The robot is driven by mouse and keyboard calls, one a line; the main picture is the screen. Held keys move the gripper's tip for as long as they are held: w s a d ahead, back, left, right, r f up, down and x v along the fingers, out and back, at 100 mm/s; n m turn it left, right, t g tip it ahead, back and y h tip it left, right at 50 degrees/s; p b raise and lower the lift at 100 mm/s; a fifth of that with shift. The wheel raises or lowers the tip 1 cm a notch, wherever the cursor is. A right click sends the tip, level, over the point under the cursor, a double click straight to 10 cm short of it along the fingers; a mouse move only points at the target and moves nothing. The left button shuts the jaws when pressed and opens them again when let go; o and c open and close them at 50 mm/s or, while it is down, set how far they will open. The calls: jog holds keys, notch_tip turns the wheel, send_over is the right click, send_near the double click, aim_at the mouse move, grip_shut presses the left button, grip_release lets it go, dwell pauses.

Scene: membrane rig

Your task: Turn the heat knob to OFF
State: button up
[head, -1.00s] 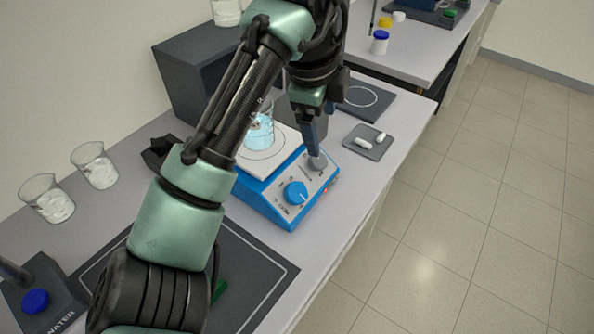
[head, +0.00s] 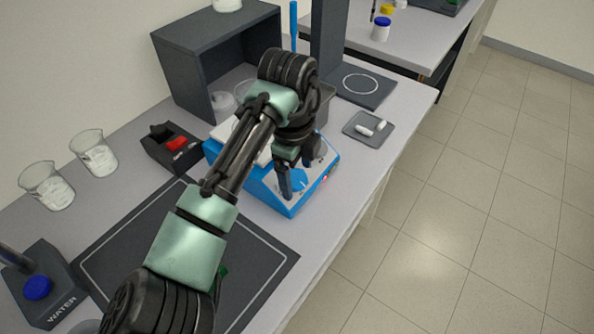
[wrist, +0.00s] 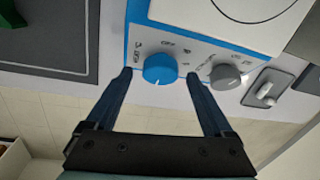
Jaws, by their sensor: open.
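The blue-and-white hotplate (head: 262,190) stands on the bench, with its sloped control panel facing me. In the wrist view a blue knob (wrist: 159,69) has a white pointer line towards the picture's bottom. A grey knob (wrist: 226,77) is to its right. The small panel lettering is upside down; OFF seems to stand above the blue knob, the rest is hard to read. My gripper (wrist: 160,75) is open, its fingertips on either side of the blue knob with gaps showing. In the head view my gripper (head: 297,187) is low over the panel and partly hides the knobs.
A grey tray (head: 357,133) with white stir bars lies right of the hotplate. A black box with a red switch (head: 178,144) is to its left. Two glass beakers (head: 94,153) stand at far left. A dark mat (head: 245,275) lies in front, and a dark cabinet (head: 180,75) behind.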

jog(key=shift+f, duration=0.25)
jog(key=c, duration=1.4)
jog(key=shift+o, duration=0.2)
